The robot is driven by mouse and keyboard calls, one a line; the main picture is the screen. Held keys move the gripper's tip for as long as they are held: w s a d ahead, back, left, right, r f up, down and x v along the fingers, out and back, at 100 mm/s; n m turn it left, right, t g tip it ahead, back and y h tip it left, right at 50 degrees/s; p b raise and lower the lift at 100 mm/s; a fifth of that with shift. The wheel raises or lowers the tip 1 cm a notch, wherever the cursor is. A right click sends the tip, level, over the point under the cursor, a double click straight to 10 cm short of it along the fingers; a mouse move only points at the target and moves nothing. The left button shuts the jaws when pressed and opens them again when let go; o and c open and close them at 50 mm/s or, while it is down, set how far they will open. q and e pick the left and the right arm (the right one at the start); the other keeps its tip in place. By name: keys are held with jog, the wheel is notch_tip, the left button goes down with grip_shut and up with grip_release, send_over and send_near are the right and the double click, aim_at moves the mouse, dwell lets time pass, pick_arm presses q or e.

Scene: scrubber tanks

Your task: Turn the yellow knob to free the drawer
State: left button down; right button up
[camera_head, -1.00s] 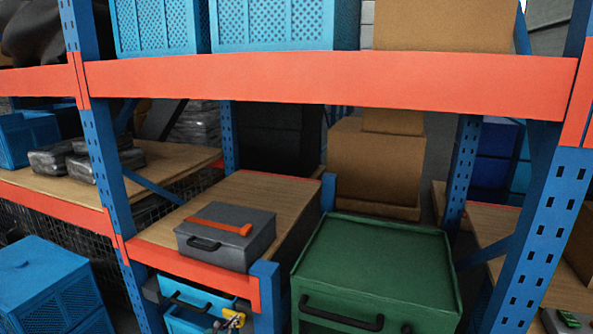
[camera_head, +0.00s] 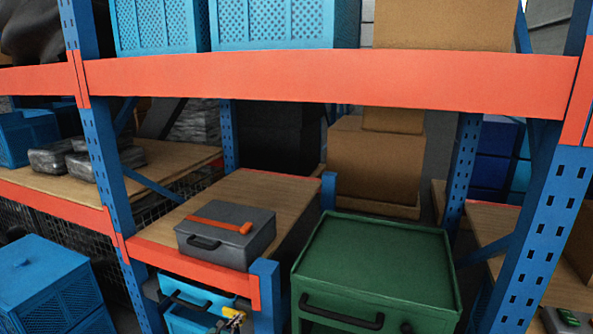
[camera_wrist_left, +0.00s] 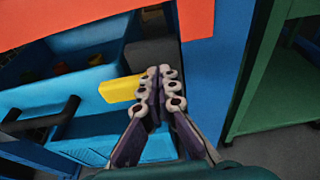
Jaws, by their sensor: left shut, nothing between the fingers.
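In the head view the left gripper (camera_head: 235,322) is tiny and partly cut off. The blue drawer with its dark handle (camera_head: 190,301) sits under the shelf. My right gripper is not in view.
An orange beam (camera_head: 200,272) runs above the drawer, with a blue post (camera_head: 267,295) to its right. A green cabinet (camera_head: 375,260) stands right of the post. A grey case (camera_head: 228,235) with an orange bar lies on the wooden shelf above.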

pick_arm(q)
jog(key=s+a, duration=0.2)
jog(key=s, duration=0.3)
jog(key=shift+s+r, duration=0.15)
jog(key=shift+s, duration=0.2)
